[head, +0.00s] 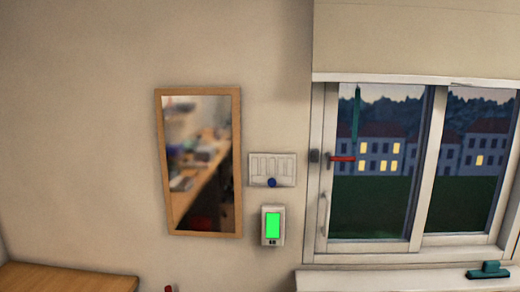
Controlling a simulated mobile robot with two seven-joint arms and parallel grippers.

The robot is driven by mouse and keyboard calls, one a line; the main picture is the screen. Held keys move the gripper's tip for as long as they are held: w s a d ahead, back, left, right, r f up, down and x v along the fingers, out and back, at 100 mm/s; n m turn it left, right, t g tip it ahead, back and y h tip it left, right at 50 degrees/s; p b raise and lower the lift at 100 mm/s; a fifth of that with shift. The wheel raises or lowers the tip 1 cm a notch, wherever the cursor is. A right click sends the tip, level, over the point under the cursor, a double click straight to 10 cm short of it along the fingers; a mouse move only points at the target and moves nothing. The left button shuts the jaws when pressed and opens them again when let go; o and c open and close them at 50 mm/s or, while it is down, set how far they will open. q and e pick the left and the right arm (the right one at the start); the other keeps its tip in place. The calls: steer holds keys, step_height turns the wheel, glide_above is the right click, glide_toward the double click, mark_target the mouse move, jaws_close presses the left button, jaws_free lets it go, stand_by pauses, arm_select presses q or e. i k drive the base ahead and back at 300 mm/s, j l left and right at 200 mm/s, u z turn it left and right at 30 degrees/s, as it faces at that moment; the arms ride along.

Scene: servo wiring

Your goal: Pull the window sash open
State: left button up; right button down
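The window (418,245) is at the right of the head view, with a pale frame and panes showing houses at dusk. Its left sash (416,190) has a white handle (323,215) on its left side. A small red bar (342,159) sticks out over the glass from the sash's left stile, and a thin teal strip (356,125) hangs upright above it. I cannot tell from this view whether the sash stands slightly ajar; it looks flush with the frame. Neither of my grippers shows.
A wood-framed mirror (237,165), a switch plate (286,160) with a blue knob and a green-screened device (272,225) are on the wall left of the window. A teal object (488,270) lies on the sill (390,279). A wooden surface (60,280) is at lower left.

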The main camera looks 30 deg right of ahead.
mark_target(438, 96)
steer(key=l+z, duration=0.15)
steer(key=z, duration=1.4)
steer(key=k+l, duration=0.05)
steer(key=l, duration=0.05)
